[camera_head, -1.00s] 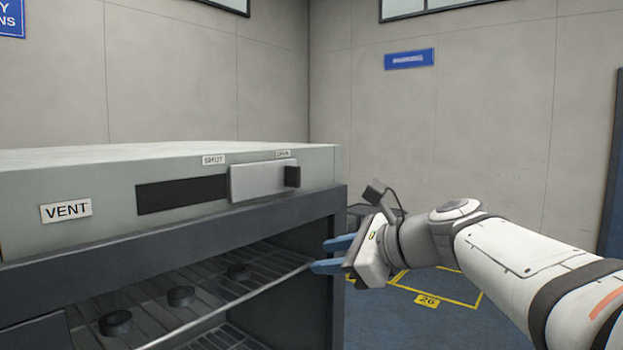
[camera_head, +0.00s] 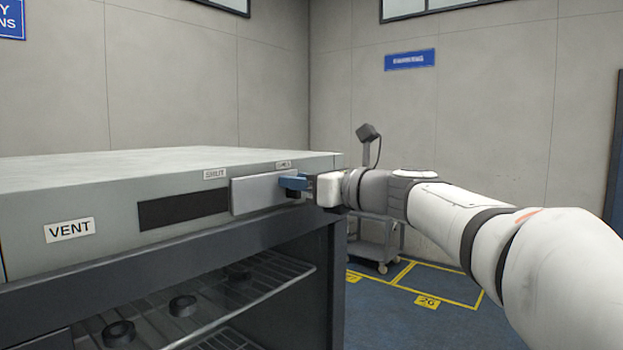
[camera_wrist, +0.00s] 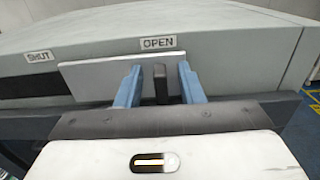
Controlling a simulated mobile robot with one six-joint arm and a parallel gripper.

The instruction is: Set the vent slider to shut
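The vent slider is a pale plate (camera_head: 255,193) on the front of the grey cabinet, at the OPEN end of its dark slot (camera_head: 183,209). The plate also shows in the wrist view (camera_wrist: 85,77), with its dark upright handle (camera_wrist: 161,84) under the OPEN label (camera_wrist: 158,43). The SHUT label (camera_wrist: 40,56) is to the left. My gripper (camera_head: 293,183) is at the handle. In the wrist view its two blue fingers (camera_wrist: 160,86) stand apart, one each side of the handle, with gaps showing on both sides. The head view hides the handle behind the fingers.
A VENT label (camera_head: 69,230) is at the cabinet's left. Below the slider, a wire rack (camera_head: 225,318) holds several dark round pieces. A grey cart (camera_head: 375,240) stands on the floor behind my arm. The cabinet top (camera_head: 150,165) is clear.

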